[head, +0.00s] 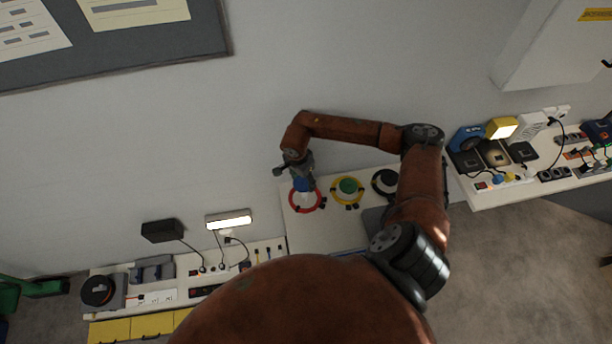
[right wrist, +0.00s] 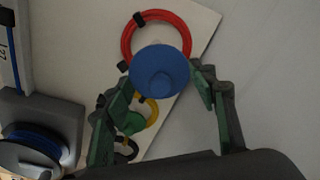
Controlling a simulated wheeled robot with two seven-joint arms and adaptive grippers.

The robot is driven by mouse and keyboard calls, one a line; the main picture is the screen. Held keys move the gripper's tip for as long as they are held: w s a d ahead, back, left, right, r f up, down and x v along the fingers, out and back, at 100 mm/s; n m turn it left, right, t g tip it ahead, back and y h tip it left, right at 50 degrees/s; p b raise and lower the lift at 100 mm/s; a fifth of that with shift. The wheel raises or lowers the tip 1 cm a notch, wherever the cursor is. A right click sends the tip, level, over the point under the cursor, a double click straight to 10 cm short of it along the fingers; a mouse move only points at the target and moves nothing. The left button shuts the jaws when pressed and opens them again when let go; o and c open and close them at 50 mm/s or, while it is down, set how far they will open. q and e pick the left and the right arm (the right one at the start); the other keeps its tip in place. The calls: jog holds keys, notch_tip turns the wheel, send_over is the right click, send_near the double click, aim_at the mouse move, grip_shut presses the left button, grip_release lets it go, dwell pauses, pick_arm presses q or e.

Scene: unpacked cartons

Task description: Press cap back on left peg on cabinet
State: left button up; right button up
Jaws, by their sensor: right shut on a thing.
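The cabinet top (head: 322,230) is a pale surface against the wall. It bears a row of coils: a red one (head: 318,204) at left, a yellow one (head: 346,204) around a green cap (head: 347,186) in the middle, and a black one (head: 378,188) at right. My right gripper (head: 303,183) is over the red coil, shut on a round blue cap (right wrist: 160,72). In the right wrist view the cap lies between the two green fingers, overlapping the red coil (right wrist: 183,30). The left peg is hidden; I cannot tell whether the cap touches it. My left gripper is out of view.
A lower bench (head: 140,309) at left holds power strips, chargers and a black reel (head: 97,291). A shelf (head: 520,190) at right bears lamps, plugs and sockets. The wall rises close behind the coils.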

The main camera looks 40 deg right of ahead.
aim_at(305, 184)
jog(key=shift+s+d+f+m, duration=0.1)
jog(key=shift+d+f+m, duration=0.25)
jog(key=shift+d+m, duration=0.1)
jog(key=shift+f, duration=0.15)
jog(key=shift+f+b, duration=0.75)
jog(key=shift+f, duration=0.5)
jog(key=shift+f+b, duration=0.55)
jog(key=shift+f, duration=0.35)
jog(key=shift+f+b, duration=0.45)
jog(key=shift+f, duration=0.2)
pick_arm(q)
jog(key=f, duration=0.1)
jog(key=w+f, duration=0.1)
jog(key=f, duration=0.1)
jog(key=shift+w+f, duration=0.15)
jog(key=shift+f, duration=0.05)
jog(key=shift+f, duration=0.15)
pick_arm(e)
jog(key=shift+a, duration=0.1)
